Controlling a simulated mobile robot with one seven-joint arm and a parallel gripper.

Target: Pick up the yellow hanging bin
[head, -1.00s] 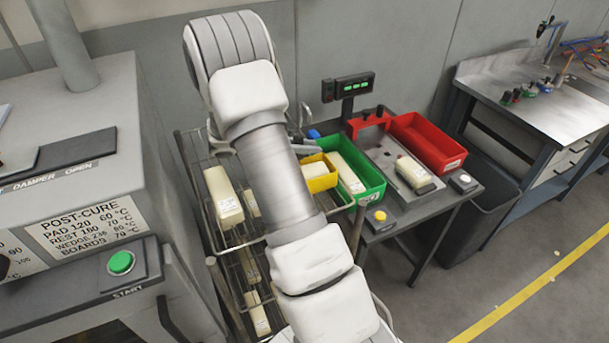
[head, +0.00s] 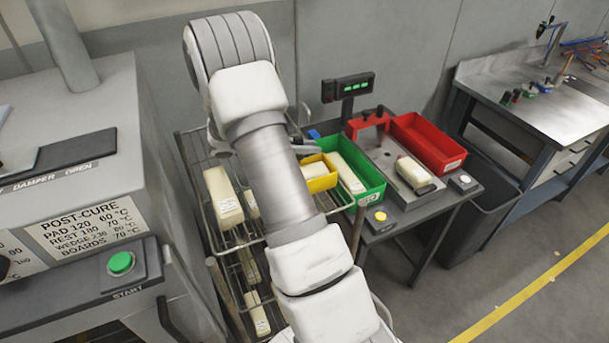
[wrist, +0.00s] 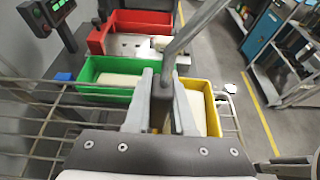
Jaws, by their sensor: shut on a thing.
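The yellow hanging bin (head: 319,174) is a small open bin with a pale block inside, beside the green bin and by the wire rack's rail. I cannot tell whether the bin is clear of the rail.
The green bin (head: 372,192) holds a pale block and stands close beside the yellow one. A wire rack (head: 211,262) with several pale blocks stands under my arm. A red bin (head: 440,150) and a scale with a display (head: 354,86) are on the table behind.

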